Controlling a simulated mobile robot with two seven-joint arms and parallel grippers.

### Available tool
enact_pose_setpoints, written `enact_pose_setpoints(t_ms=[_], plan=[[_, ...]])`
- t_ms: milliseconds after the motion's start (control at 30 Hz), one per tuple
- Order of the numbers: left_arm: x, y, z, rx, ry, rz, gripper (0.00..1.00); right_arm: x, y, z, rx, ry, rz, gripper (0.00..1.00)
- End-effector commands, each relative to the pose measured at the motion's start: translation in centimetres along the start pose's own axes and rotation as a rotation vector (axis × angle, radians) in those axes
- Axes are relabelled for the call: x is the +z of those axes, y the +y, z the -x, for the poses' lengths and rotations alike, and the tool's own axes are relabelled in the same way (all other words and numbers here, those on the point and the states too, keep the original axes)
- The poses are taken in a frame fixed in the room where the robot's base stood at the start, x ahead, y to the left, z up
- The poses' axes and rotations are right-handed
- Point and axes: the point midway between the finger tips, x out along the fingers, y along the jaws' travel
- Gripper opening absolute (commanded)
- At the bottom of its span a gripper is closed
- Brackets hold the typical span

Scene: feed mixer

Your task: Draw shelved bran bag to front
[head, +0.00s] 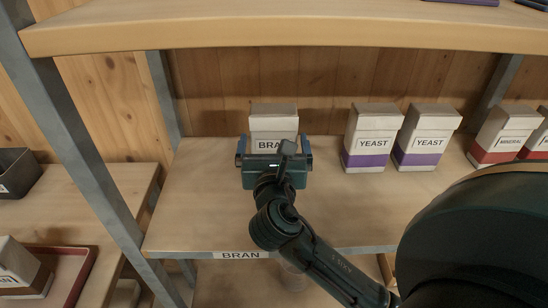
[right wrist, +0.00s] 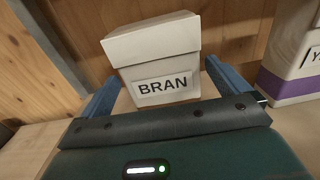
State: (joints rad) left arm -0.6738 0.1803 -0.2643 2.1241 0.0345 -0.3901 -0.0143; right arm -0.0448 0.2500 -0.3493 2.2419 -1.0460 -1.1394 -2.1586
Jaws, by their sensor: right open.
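The bran bag (head: 274,118), a pale box-shaped bag labelled BRAN, stands upright at the back of the wooden shelf (head: 205,215). In the right wrist view the bran bag (right wrist: 155,62) is straight ahead, between the blue fingers. My right gripper (head: 274,147) is open in front of it, one finger on each side, with gaps showing beside the bag in the wrist view (right wrist: 157,90). The bag's lower part is hidden behind the gripper in the head view. My left gripper is not in view.
Two yeast bags (head: 371,137) with purple bands stand to the right, and mineral bags (head: 500,136) with red bands further right. An upper shelf (head: 280,30) hangs above, and a metal post (head: 85,150) rises at left. The shelf front, above the BRAN label (head: 240,255), is clear at left.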

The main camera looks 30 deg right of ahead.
Motion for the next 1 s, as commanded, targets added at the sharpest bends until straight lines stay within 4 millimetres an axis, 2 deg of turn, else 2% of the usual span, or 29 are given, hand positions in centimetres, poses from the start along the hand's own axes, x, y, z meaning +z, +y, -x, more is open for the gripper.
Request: enact_pose_setpoints(t_ms=[33, 200, 400, 767, 1000], plan=[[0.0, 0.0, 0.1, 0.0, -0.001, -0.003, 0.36, 0.2, -0.1, -1.1, -0.003, -0.003, 0.001, 1.0], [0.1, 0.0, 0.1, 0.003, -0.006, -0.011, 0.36, 0.1, -0.1, -3.9, -0.002, -0.002, 0.0, 1.0], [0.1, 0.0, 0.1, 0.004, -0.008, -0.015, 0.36, 0.1, 0.0, -5.8, -0.001, -0.001, 0.001, 1.0], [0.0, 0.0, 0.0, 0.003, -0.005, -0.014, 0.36, 0.0, 0.0, -6.2, 0.0, 0.001, 0.0, 1.0], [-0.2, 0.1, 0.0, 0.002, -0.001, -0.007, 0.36, 0.0, 0.0, -6.1, 0.0, 0.001, 0.0, 0.82]])
